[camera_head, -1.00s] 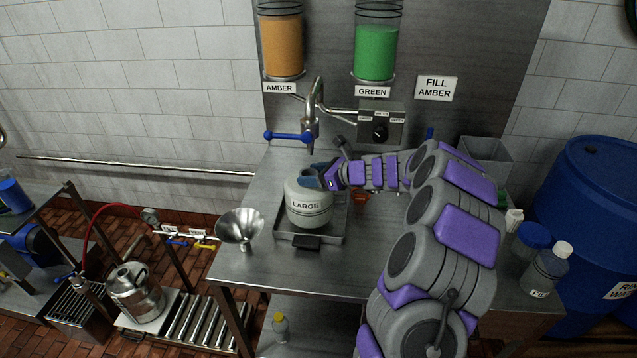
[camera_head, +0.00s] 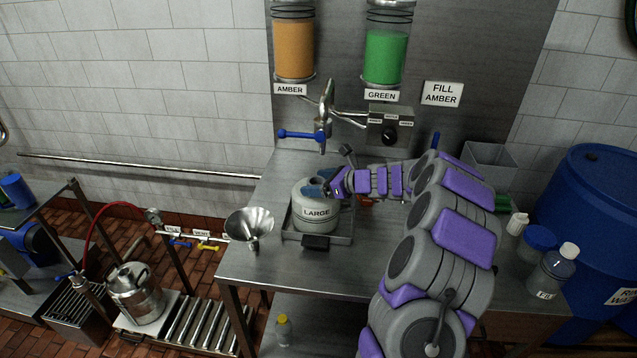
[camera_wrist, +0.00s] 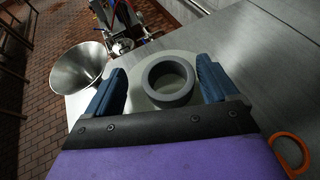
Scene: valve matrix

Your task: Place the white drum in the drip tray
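The white drum (camera_head: 314,222), labelled LARGE, stands upright in the drip tray (camera_head: 347,237) on the steel bench. The tray's dark front handle (camera_head: 316,242) shows below it. My gripper (camera_head: 322,187) is at the drum's top, coming from the right. In the wrist view my gripper (camera_wrist: 162,66) has its blue fingers spread on either side of the drum's grey round neck (camera_wrist: 172,98). A gap shows between the left finger and the neck; the right finger is very close to it. The tray floor under the drum is hidden.
A steel funnel (camera_head: 249,228) stands just left of the tray. A tap with a blue lever (camera_head: 298,134) hangs behind the drum. Bottles (camera_head: 552,272) and a grey bin (camera_head: 490,160) are at the right. An orange ring (camera_wrist: 291,152) lies near my gripper.

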